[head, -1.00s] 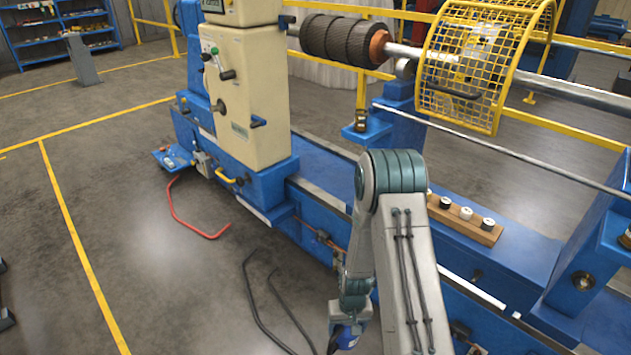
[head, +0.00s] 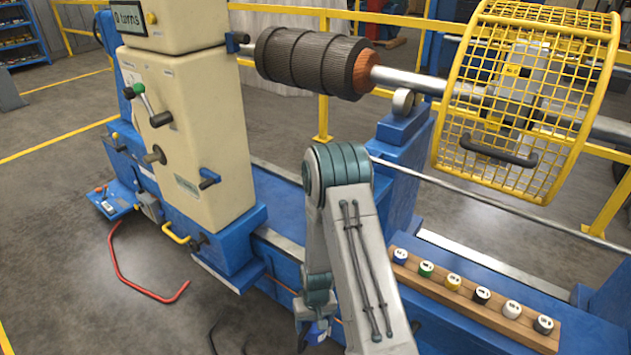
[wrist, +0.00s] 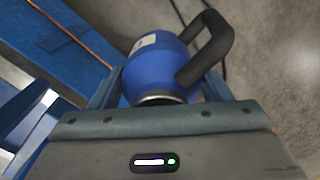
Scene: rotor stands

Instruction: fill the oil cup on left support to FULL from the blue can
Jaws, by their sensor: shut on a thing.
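The blue can (wrist: 158,62), with a black handle and a pale label, is held in my gripper (wrist: 164,88) in the wrist view. The fingers are shut on either side of it. In the head view only a bit of blue shows below my wrist at the bottom edge; the fingers are hidden there. The blue support (head: 405,135) with a roller on top stands under the shaft, beyond my arm and apart from the can. I cannot make out an oil cup or its level.
A yellow mesh guard (head: 520,95) covers the shaft at the right. A wooden rack (head: 465,302) with several coloured-capped pots lies on the blue bed. The cream headstock (head: 190,130) stands left of my arm.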

